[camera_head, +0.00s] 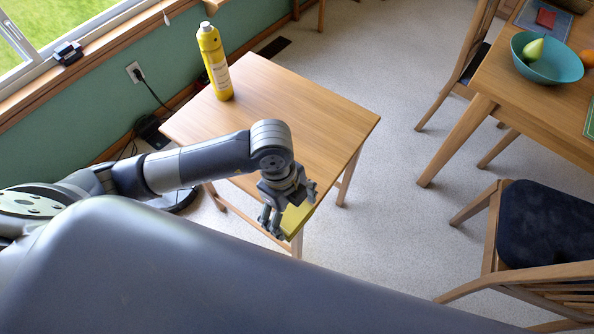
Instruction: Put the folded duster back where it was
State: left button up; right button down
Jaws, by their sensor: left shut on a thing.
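The folded duster (297,218) is a small flat yellow cloth. My left gripper (276,222) is shut on it at the near corner of a small wooden table (300,110). Part of the duster is hidden behind the fingers. I cannot tell whether the duster touches the table top. My right gripper is not in view.
A yellow spray can (215,65) stands upright at the small table's far left corner. The rest of that table top is clear. A dining table (520,95) with a teal bowl (546,72) is at the right, with chairs (550,222) beside it.

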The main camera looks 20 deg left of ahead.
pick_arm(q)
jog(key=w, duration=0.4)
jog(key=w+a, duration=0.1)
jog(key=w, duration=0.3)
jog(key=w+a+f+p, duration=0.1)
jog(key=w, duration=0.3)
jog(key=shift+a, duration=0.1)
jog(key=shift+w+a+f, duration=0.1)
jog(key=shift+w+f, duration=0.05)
jog(key=shift+w, duration=0.3)
notch_tip(320, 180, down, 3)
jog(key=shift+r+p, duration=0.2)
jog(key=shift+p, duration=0.2)
jog(key=shift+f, duration=0.4)
jog(key=shift+f, duration=0.2)
jog(key=o, duration=1)
jog(key=shift+c, duration=0.2)
